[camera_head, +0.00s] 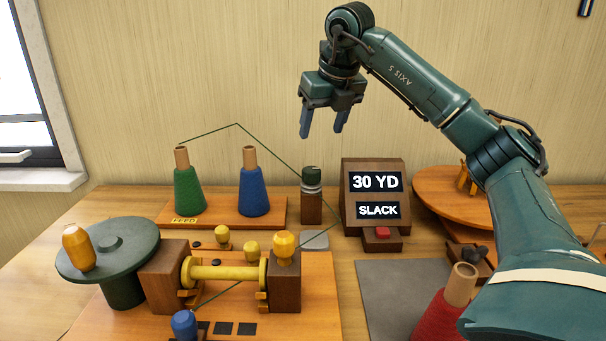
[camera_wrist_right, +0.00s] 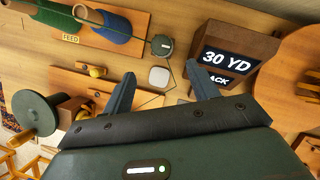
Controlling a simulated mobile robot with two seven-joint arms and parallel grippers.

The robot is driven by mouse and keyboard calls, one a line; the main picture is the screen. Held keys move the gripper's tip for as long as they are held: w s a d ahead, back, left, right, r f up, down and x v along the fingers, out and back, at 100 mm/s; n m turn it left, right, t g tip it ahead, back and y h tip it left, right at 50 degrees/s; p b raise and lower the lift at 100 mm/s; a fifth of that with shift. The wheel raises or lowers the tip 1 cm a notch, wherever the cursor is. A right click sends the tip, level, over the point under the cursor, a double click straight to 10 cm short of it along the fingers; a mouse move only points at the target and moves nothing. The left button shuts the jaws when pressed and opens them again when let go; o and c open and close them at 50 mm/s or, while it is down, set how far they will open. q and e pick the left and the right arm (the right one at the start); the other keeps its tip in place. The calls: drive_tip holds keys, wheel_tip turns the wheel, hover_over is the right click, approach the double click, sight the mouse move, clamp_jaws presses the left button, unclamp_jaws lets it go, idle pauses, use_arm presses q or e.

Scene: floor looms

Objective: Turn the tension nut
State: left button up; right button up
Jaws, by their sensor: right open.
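The tension nut (camera_head: 312,172) is a dark green knob over pale metal discs, on top of a short wooden post (camera_head: 311,208). A green thread reaches the post from the left. The nut also shows from above in the right wrist view (camera_wrist_right: 162,44), just beyond the fingertips. My right gripper (camera_head: 321,133) is open and empty, pointing down in the air above the nut and apart from it. In its wrist view the right gripper's fingers (camera_wrist_right: 161,72) are spread, with nothing between them. My left gripper is not in view.
A display box (camera_head: 375,165) reading "30 YD" and "SLACK" stands right of the post. Green (camera_head: 188,192) and blue (camera_head: 253,192) thread cones stand on its left. A yellow spool winder (camera_head: 225,271) is in front. A red cone (camera_head: 438,315) stands at front right.

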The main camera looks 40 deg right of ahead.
sight(311, 169)
drive_tip(key=b+x, duration=0.2)
drive_tip(key=x, duration=0.9)
drive_tip(key=shift+f, duration=0.35)
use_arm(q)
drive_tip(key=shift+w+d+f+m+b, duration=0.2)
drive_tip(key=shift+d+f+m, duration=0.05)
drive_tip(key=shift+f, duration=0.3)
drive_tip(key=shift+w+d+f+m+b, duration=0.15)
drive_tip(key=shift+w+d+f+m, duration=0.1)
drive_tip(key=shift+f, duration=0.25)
use_arm(e)
drive_tip(key=shift+w+d+f, duration=0.15)
drive_tip(key=shift+w+f, duration=0.15)
drive_tip(key=shift+f, duration=0.35)
drive_tip(key=c, duration=1)
drive_tip(key=shift+r+m+p, duration=0.15)
drive_tip(key=shift+m+p, duration=0.35)
drive_tip(key=shift+p, duration=0.05)
drive_tip(key=shift+m+h+p, duration=0.3)
drive_tip(key=shift+m, duration=0.8)
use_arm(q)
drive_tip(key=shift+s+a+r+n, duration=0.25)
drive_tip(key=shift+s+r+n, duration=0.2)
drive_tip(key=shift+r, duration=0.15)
